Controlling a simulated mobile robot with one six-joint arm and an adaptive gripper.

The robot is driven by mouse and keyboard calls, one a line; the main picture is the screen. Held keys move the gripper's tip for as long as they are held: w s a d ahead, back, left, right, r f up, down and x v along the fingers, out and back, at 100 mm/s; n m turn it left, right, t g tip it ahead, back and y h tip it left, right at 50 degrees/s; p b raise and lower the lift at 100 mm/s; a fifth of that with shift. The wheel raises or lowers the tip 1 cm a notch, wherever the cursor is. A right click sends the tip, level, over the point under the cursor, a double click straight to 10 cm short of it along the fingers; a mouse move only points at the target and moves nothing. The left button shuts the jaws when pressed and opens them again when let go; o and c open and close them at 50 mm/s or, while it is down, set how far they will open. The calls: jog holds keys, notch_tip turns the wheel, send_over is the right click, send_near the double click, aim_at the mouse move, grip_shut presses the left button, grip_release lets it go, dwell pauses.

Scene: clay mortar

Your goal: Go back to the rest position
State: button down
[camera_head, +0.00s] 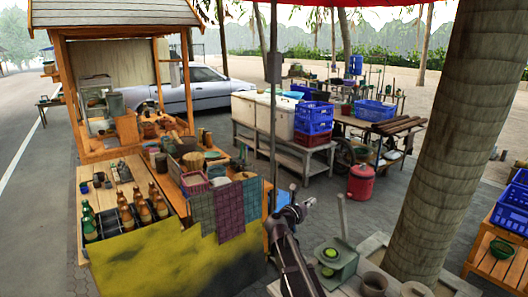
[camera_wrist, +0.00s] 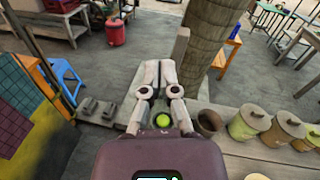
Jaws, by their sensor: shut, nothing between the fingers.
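My gripper (camera_head: 308,203) is at the end of my raised dark arm in the head view, left of the tree trunk. In the wrist view my gripper (camera_wrist: 160,70) has its two pale fingers together at the tips, with nothing held. It hangs in the air above the counter. A clay mortar (camera_head: 374,284) stands on the counter at the bottom of the head view. A brown clay pot also shows in the wrist view (camera_wrist: 208,122), to the right of my gripper and apart from it.
A round green thing (camera_wrist: 162,120) shows between my finger links, lower down. Several lidded pots (camera_wrist: 248,122) stand at the right of the counter. A thick trunk (camera_head: 445,150) rises beside the counter. A stall with bottles (camera_head: 143,208) is at left. Paved ground lies between.

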jog(key=s+a+n+t+y, duration=0.15)
jog(key=a+n+y, duration=0.5)
jog(key=n, duration=0.65)
jog(key=a+n+t+y, duration=0.35)
jog(key=n+y, duration=0.55)
jog(key=n, duration=0.3)
jog(key=s+a+f+n+g+y, duration=0.2)
jog(key=s+f+n+g+y, duration=0.1)
jog(key=s+f+n+g, duration=0.55)
jog(key=s+d+f+n+g+h, duration=0.2)
jog(key=s+d+f+n+g, duration=0.2)
jog(key=s, duration=0.6)
jog(key=s+d+f+n+g+h, duration=0.3)
jog(key=s+d+f+n+g, duration=0.2)
jog(key=s, duration=0.5)
jog(key=shift+d+f+n, duration=0.45)
